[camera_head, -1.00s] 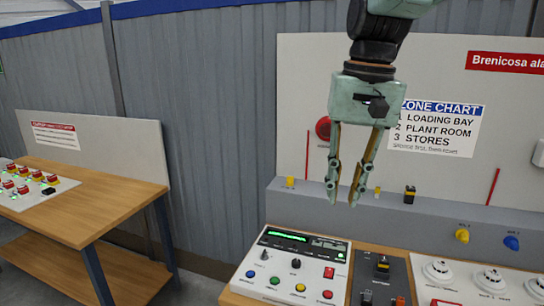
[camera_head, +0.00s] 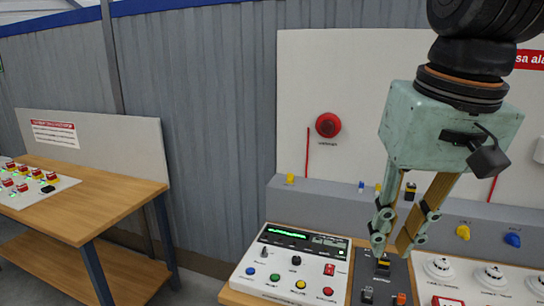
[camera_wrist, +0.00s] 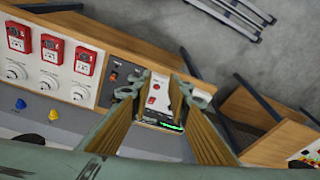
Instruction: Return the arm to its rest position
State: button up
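My gripper (camera_head: 391,246) hangs at the right of the head view, pointing down. Its two fingers are apart with nothing between them. In that view the tips overlap the dark switch panel (camera_head: 368,290) beside the grey control panel (camera_head: 290,262); how high they are above it I cannot tell. In the wrist view the gripper (camera_wrist: 172,95) also shows open, with the grey control panel (camera_wrist: 157,95) seen through the gap. My wrist hides the zone chart and part of the back board.
A round red sounder (camera_head: 328,125) is on the back board (camera_head: 300,80). Yellow (camera_head: 463,232) and blue (camera_head: 512,240) knobs sit on the grey ledge. White detectors (camera_head: 438,267) are at lower right. A second wooden bench (camera_head: 110,205) stands left, with open space between.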

jog(key=s+d+f+t+b, duration=0.1)
jog(key=s+f, duration=0.4)
jog(key=s, duration=0.7)
jog(key=shift+d+f+n, duration=0.3)
jog(key=shift+d+f, duration=0.05)
jog(key=shift+d, duration=0.15)
dwell(0.6)
